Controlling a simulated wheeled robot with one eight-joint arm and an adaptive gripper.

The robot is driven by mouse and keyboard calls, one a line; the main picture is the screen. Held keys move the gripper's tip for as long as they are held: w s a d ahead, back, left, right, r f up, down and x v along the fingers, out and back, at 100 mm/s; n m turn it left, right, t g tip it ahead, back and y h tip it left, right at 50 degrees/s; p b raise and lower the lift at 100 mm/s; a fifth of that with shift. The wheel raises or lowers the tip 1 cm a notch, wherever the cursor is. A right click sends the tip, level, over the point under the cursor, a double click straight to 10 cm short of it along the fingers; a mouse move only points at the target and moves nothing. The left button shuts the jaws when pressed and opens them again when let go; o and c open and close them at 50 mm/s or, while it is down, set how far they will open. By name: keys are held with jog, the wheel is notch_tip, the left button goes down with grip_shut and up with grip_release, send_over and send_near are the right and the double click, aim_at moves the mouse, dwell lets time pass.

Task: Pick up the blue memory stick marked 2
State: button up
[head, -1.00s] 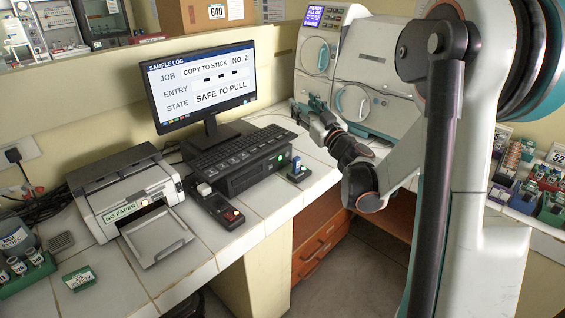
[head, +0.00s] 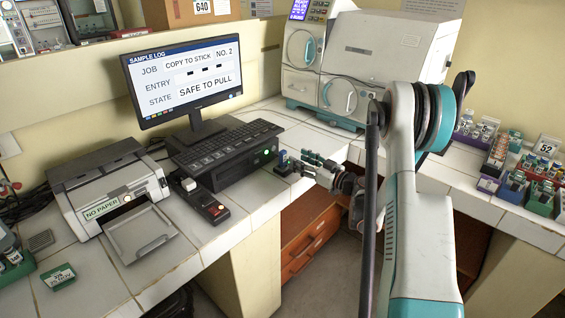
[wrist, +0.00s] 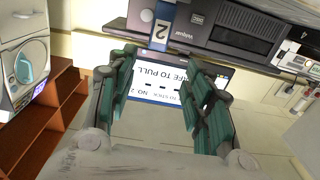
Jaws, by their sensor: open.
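I see no contact with the stick.
The monitor (head: 190,80) reads "COPY TO STICK NO. 2" and "SAFE TO PULL". The white incubator (head: 345,75) is behind. Coloured racks (head: 515,165) stand right.

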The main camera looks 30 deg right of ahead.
aim_at(283, 151)
jog(key=b+x, duration=0.1)
jog(key=x, duration=0.2)
jog(key=b+x, duration=0.1)
jog(key=x, duration=0.5)
jog(key=shift+w+d+f+b, duration=0.15)
jog(key=shift+d+f+b, duration=0.1)
jog(key=shift+f+b, duration=0.15)
jog(key=shift+w+r, duration=0.1)
jog(key=shift+w, duration=0.15)
jog(key=shift+c, duration=0.6)
jog(key=c, duration=0.9)
jog(key=shift+r, duration=0.15)
